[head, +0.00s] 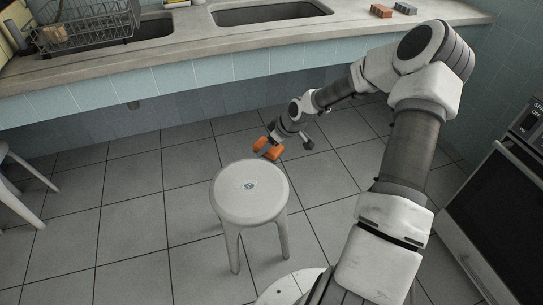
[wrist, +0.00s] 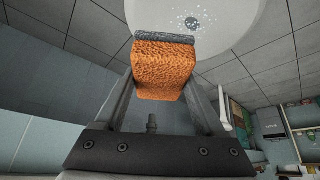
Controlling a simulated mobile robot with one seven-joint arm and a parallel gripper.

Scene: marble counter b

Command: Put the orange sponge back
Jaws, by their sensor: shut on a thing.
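The orange sponge (head: 264,146) is held in my gripper (head: 272,145), above the floor just behind the white stool (head: 250,193). In the wrist view the sponge (wrist: 163,70) sits between the two fingers of my gripper (wrist: 165,85), with a dark grey scouring layer along its far edge. My gripper is shut on it. The stool's round seat (wrist: 225,30) shows beyond the sponge in the wrist view. I cannot tell whether the sponge touches the seat.
The counter (head: 200,50) runs along the back, with a sink (head: 270,13) and a dish rack (head: 85,25). A reddish-brown block (head: 381,10) and a grey block (head: 405,8) lie on its right part. An oven (head: 500,220) stands at the right. The tiled floor is mostly free.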

